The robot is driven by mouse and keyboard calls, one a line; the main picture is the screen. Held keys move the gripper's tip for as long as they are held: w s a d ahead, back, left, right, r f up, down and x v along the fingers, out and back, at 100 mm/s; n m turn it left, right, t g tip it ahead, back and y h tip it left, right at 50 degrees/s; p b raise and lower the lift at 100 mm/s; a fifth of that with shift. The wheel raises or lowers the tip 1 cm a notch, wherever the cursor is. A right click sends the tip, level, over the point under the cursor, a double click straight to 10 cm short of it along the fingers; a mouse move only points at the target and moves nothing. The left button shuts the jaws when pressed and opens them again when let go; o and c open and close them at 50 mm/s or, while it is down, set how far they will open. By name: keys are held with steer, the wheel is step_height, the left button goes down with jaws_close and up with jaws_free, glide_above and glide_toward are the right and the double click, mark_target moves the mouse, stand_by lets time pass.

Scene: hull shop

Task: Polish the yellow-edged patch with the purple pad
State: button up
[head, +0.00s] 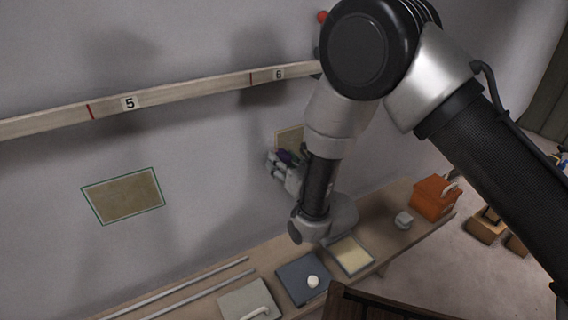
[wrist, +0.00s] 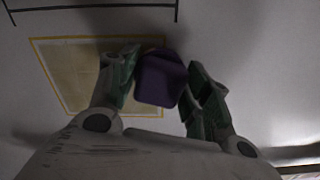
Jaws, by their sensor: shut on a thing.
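The purple pad (wrist: 161,80) is between the fingers of my gripper (wrist: 160,85), which is shut on it. In the wrist view the pad is in front of the right part of the yellow-edged patch (wrist: 62,75) on the grey wall. I cannot tell whether the pad touches the wall. In the head view the same patch (head: 290,138) shows only in part, behind my arm and gripper (head: 283,162). A little purple of the pad (head: 287,156) shows there.
A green-edged patch (head: 124,196) is on the wall at left. A numbered rail (head: 190,94) runs above. Below, a bench (head: 380,218) holds a dark plate (head: 300,281) with a white knob, a pale-yellow sheet (head: 350,255), metal rods and an orange box (head: 432,198).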

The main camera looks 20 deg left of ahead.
mark_target(295, 138)
steer(key=shift+w, duration=0.1)
steer(key=shift+w+d+r, duration=1.15)
steer(key=shift+w+d, duration=3.5)
steer(key=shift+w, duration=0.95)
steer(key=shift+s+a, duration=1.6)
steer(key=shift+s, duration=0.3)
steer(key=shift+s+a, duration=1.65)
steer(key=shift+s, duration=0.25)
steer(key=shift+s+a, duration=1.6)
steer(key=shift+s, duration=0.3)
steer(key=shift+r, duration=1)
steer(key=shift+w+d+r, duration=0.1)
steer(key=shift+w+d, duration=0.95)
steer(key=shift+w, duration=0.25)
steer(key=shift+w+d, duration=1.05)
steer(key=shift+w, duration=0.1)
steer(key=shift+w+d, duration=0.95)
steer(key=shift+w, duration=0.2)
steer(key=shift+w+d, duration=0.95)
steer(key=shift+w, duration=0.15)
